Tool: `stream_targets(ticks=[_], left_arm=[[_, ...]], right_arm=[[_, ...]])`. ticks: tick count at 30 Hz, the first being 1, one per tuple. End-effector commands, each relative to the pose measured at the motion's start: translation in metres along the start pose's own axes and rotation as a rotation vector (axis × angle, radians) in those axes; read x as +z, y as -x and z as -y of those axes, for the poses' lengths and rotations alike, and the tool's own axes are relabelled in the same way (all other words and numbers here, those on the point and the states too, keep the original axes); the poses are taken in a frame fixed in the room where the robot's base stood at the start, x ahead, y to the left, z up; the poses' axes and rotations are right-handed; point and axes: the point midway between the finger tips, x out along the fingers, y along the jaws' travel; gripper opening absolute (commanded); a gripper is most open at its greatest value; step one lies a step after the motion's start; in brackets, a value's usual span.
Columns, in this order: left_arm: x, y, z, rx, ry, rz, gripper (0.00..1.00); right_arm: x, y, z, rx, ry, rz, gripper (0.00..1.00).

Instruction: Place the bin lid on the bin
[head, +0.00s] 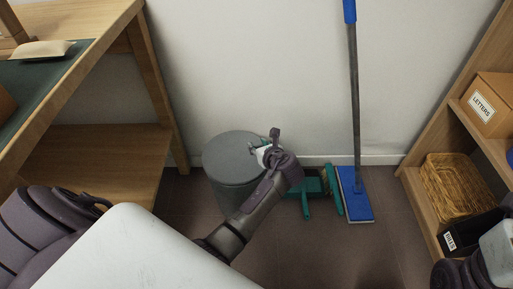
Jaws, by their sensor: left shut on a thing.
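The grey bin (228,195) stands on the floor by the back wall, beside the wooden desk. The round grey lid (228,152) covers its top in the head view. I cannot tell whether the lid rests on the rim or is held just above it. My left gripper (262,154) reaches in over the bin's right side and is shut on the lid. Its fingers and wrist hide the lid's right part and the exact grip. Only part of my right arm shows at the lower right corner; its gripper is out of view.
A green dustpan and brush (309,187) and a blue flat mop (354,190) stand right of the bin. A wooden desk (160,90) is at left. At right, a shelf (424,212) holds a wicker basket (455,183) and a letters box (489,104).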

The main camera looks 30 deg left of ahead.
Motion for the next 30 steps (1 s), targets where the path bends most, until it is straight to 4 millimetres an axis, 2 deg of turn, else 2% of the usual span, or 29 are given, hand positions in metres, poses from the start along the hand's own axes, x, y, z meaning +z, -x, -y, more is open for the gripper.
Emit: stream_targets(ticks=[5, 17, 18, 21, 22, 30], left_arm=[[0.002, 0.001, 0.000, 0.000, 0.000, 0.001, 0.00], [-0.009, -0.005, 0.000, 0.000, 0.000, 0.001, 0.00], [-0.009, -0.005, 0.000, -0.001, 0.001, 0.000, 0.44], [-0.009, -0.005, 0.000, 0.000, 0.001, 0.000, 0.61], [-0.009, -0.005, 0.000, 0.000, 0.001, 0.000, 0.64], [-0.009, -0.005, 0.000, 0.000, 0.001, 0.000, 0.64]], right_arm=[[0.000, -0.001, 0.000, 0.001, 0.000, 0.001, 0.00], [0.000, 0.000, 0.000, 0.004, -0.001, 0.008, 0.00], [0.000, 0.001, 0.000, 0.005, -0.002, 0.009, 0.00], [0.000, 0.001, 0.000, 0.005, -0.002, 0.009, 0.00], [0.000, 0.001, 0.000, 0.005, -0.002, 0.009, 0.00], [0.000, 0.002, 0.000, 0.005, -0.002, 0.009, 0.00]])
